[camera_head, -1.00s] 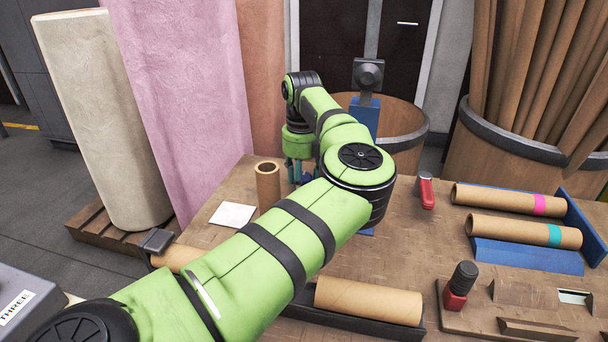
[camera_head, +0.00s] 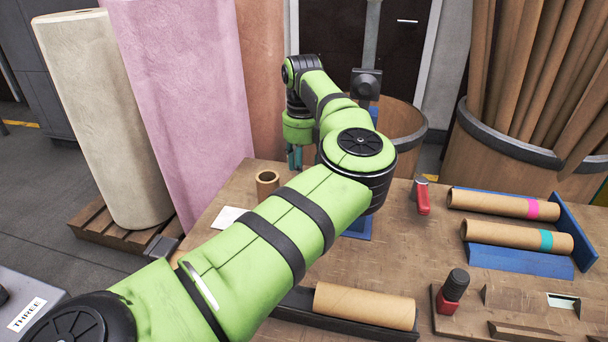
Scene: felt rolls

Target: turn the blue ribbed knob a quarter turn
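I cannot make out a blue ribbed knob; my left arm covers the middle of the table, where it may be hidden. My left gripper (camera_head: 295,157) points down above the table's far side, behind the upright cardboard tube (camera_head: 267,180). Its teal fingertips are small and partly behind my arm, so I cannot tell whether it is open, shut or touching anything. A blue stand shows beyond my arm, its base (camera_head: 360,228) on the table and a dark block (camera_head: 366,84) on top. My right gripper is not in view.
A red-handled clamp (camera_head: 423,198) stands right of my arm. Two banded tubes lie on a blue rack (camera_head: 519,262). A cardboard roll (camera_head: 365,305) lies in a dark cradle in front. A black-and-red knob (camera_head: 455,287) stands front right. Tall felt rolls (camera_head: 186,90) stand at the left.

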